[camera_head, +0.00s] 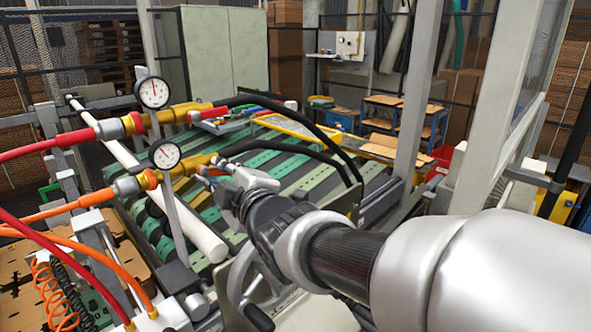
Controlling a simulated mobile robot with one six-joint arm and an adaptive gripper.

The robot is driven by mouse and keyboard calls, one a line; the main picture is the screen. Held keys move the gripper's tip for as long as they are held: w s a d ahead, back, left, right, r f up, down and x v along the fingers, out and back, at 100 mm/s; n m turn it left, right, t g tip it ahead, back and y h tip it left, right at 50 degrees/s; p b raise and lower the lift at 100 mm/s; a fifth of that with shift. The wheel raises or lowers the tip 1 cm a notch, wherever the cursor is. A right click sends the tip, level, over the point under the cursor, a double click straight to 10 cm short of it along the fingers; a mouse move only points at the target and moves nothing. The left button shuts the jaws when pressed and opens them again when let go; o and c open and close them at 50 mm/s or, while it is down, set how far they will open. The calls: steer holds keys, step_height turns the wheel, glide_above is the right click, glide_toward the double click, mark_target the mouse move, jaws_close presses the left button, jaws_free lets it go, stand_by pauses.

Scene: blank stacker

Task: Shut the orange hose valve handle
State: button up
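The orange hose (52,214) runs in from the left to an orange fitting (128,186) and a brass valve (195,162) below the lower round gauge (165,154). My gripper (212,180) is at the right end of this valve, just below the brass body. Its fingers point left toward the valve. The valve handle is not clearly visible; the gripper and fittings crowd that spot. I cannot tell whether the fingers touch the handle or how far apart they are.
A parallel red hose (60,140) with its own brass valve (180,112) and upper gauge (153,92) lies above and behind. Black hoses (300,148) arch right from both valves, close above my gripper. A white roller (190,225) and green-striped conveyor bed (290,160) lie below. A grey post (417,90) stands right.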

steer(key=shift+s+a+f+m+g+p, duration=0.15)
steer(key=shift+m+p, duration=0.3)
steer(key=shift+p, duration=0.6)
steer(key=shift+d+f+m+g+p, duration=0.15)
steer(key=shift+m+p, duration=0.3)
steer(key=shift+p, duration=0.55)
steer(key=s+d+m+g+y+p, duration=0.1)
steer(key=s+d+m+g+p, duration=0.2)
steer(key=s+m+p, duration=0.3)
steer(key=s+d+m, duration=0.1)
steer(key=s+m, duration=0.1)
steer(key=m, duration=0.1)
steer(key=shift+d+r+y, duration=0.25)
steer(key=shift+r+y, duration=0.05)
steer(key=shift+r, duration=0.1)
steer(key=shift+w, duration=0.1)
